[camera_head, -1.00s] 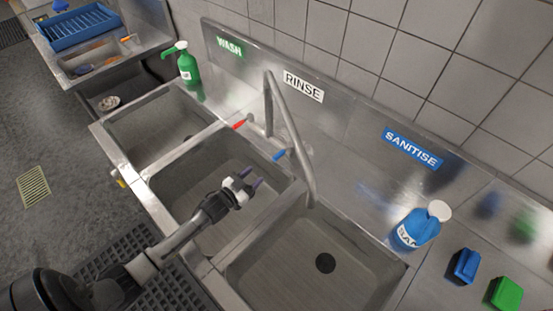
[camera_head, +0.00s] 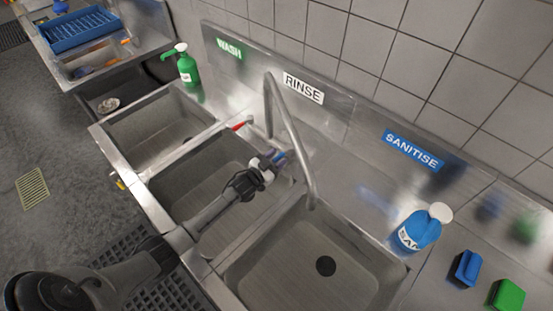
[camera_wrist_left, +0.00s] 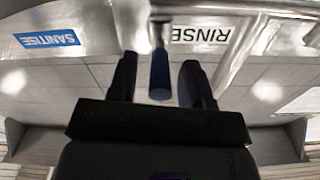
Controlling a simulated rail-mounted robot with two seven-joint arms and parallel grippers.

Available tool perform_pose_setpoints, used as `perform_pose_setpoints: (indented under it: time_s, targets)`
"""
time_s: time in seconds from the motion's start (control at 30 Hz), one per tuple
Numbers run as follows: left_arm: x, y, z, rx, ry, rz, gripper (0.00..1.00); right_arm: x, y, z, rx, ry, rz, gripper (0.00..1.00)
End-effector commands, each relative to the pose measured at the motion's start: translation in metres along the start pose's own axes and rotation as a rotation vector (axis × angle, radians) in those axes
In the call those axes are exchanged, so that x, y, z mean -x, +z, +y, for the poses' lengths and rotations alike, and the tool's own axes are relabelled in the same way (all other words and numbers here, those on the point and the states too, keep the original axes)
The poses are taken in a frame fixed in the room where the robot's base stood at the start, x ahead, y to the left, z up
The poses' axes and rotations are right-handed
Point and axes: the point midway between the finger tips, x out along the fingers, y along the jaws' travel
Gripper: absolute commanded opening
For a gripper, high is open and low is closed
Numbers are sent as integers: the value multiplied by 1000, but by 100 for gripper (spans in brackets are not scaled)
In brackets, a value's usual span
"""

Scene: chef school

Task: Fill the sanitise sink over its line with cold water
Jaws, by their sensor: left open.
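The sanitise sink (camera_head: 290,283) is the right-hand basin under the blue SANITISE sign (camera_head: 412,150). Its floor and dark drain hole (camera_head: 326,265) show, with no water visible. The tap spout (camera_head: 296,140) arches over and its end hangs above this sink. The red lever (camera_head: 238,126) sits left of the tap base. My left gripper (camera_head: 275,158) is at the blue lever, above the rinse sink (camera_head: 200,185). In the left wrist view the blue lever (camera_wrist_left: 160,75) lies between the open fingers (camera_wrist_left: 158,82), with gaps on both sides. My right gripper is out of view.
A blue sanitiser bottle (camera_head: 418,230), a blue sponge (camera_head: 466,268) and a green sponge (camera_head: 507,294) stand on the right ledge. A green pump bottle (camera_head: 186,66) stands behind the wash sink (camera_head: 160,125). The tap spout is close to my left gripper.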

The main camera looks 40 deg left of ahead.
Motion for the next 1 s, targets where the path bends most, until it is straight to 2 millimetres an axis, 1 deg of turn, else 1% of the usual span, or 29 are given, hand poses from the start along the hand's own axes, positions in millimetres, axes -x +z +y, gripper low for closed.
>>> perform_pose_setpoints:
  time_s: [0.2, 0.67, 1.0]
  targets:
    - [0, 0, 0, 0, 0, 0, 44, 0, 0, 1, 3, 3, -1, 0]
    - [0, 0, 0, 0, 0, 0, 0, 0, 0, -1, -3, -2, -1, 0]
    - [0, -1, 1, 1, -6, 1, 0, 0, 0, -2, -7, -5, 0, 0]
